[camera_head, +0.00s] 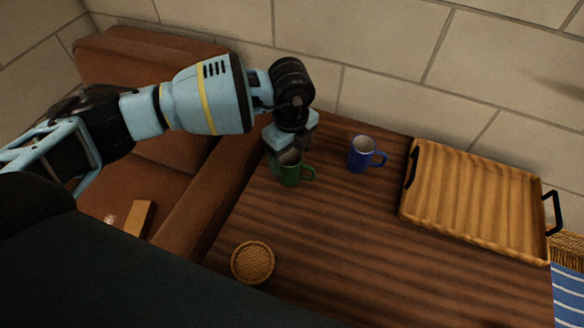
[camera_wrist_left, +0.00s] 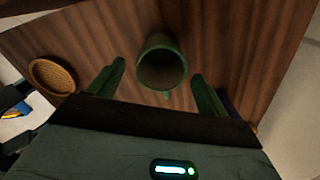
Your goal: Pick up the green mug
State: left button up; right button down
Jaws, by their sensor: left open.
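The green mug (camera_head: 291,174) stands upright near the left edge of the wooden table, its handle to the right in the head view. In the left wrist view the mug (camera_wrist_left: 162,66) is between and just beyond the fingertips. My left gripper (camera_head: 284,160) is right at the mug, partly hiding its rim in the head view. In the wrist view its two fingers (camera_wrist_left: 158,80) are apart, one on each side of the mug, with nothing held. I cannot tell whether either finger touches it. My right gripper is not in view.
A blue mug (camera_head: 363,155) stands to the right of the green mug. A wooden tray (camera_head: 476,196) with black handles lies farther right. A round wooden coaster (camera_head: 253,262) lies near the table's front left; it also shows in the wrist view (camera_wrist_left: 52,76). A brown sofa (camera_head: 165,190) borders the table's left.

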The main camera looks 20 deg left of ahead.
pick_arm(q)
jog(key=shift+f, duration=1.45)
jog(key=c, duration=1.2)
